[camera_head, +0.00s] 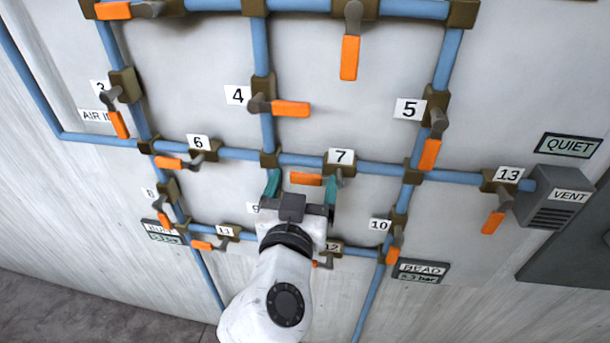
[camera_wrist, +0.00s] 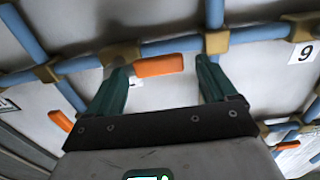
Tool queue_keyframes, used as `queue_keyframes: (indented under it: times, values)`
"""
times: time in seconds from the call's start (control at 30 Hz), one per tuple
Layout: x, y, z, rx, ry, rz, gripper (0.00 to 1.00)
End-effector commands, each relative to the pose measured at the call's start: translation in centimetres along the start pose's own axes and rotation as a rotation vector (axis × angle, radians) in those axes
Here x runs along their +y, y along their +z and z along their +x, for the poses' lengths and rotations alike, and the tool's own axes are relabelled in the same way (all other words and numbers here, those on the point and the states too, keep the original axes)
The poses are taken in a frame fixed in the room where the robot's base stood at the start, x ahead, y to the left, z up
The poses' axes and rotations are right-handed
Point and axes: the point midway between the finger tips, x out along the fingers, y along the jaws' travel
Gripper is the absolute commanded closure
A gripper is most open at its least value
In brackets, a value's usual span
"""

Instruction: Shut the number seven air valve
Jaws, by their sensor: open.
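The number seven valve (camera_head: 339,170) sits on a horizontal blue pipe under a "7" label (camera_head: 341,156). Its orange handle (camera_head: 306,179) points left from the pivot, roughly parallel to the pipe. My gripper (camera_head: 302,186) is open just in front of it, with one teal finger to each side of the handle. In the wrist view the orange handle (camera_wrist: 158,65) shows between the spread fingertips of my gripper (camera_wrist: 163,75). The handle's grey pivot is close to the left finger there. I cannot tell whether a finger touches it.
Other orange-handled valves surround it: number 6 (camera_head: 170,163) to the left, number 4 (camera_head: 290,109) above, number 5 (camera_head: 430,153) to the upper right, number 10 (camera_head: 393,250) below right. My gripper and arm hide number 9 and part of number 12. A vent (camera_head: 558,204) is at right.

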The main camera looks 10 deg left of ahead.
Motion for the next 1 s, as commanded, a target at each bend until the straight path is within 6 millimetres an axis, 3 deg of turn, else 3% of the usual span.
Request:
queue_keyframes:
  times: [0.13, 0.43, 1.0]
  values:
    - [0.09, 0.02, 0.95, -0.001, 0.002, -0.001, 0.15]
    - [0.07, 0.08, 1.11, -0.001, 0.001, 0.0, 0.15]
    - [0.07, 0.08, 1.07, -0.002, 0.001, -0.001, 0.69]
